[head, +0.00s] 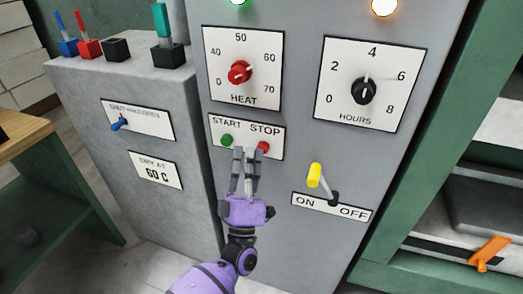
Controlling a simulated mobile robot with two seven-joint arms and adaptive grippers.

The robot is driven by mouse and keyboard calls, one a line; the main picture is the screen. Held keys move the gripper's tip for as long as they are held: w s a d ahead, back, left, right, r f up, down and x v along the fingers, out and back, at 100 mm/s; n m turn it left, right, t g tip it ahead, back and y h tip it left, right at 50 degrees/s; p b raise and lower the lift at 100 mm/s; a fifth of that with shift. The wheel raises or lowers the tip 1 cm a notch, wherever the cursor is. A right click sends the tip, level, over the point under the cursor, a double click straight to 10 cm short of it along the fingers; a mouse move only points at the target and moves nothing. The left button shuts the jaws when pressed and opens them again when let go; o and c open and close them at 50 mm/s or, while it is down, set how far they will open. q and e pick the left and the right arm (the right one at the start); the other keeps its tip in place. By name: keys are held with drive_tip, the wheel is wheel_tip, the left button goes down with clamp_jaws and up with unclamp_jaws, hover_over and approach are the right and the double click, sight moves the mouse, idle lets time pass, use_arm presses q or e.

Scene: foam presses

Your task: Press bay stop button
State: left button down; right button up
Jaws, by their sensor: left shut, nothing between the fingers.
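The red stop button (263,147) sits under the word STOP on a white plate (277,152) on the grey cabinet front. The green start button (226,140) is to its left on the same plate. My left gripper (246,152), on a purple arm, points up at the plate with its fingers shut and empty. Its fingertips show between the two buttons, close to the left side of the red one. I cannot tell whether they touch the panel. My right gripper is not in view.
Above are a red HEAT knob (239,72) and a black HOURS knob (364,91). A yellow-handled ON/OFF lever (315,175) stands out at the lower right. A lower grey cabinet (130,77) with coloured levers is at left. A green shelf (440,190) is at right.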

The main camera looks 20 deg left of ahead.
use_arm(q)
drive_tip(key=shift+w, duration=0.2)
idle(0.5)
drive_tip(key=shift+s, duration=1)
drive_tip(key=shift+p, duration=0.3)
drive_tip(key=shift+s+a+p, duration=0.1)
drive_tip(key=shift+s+p, duration=0.5)
drive_tip(key=shift+s, duration=1.9)
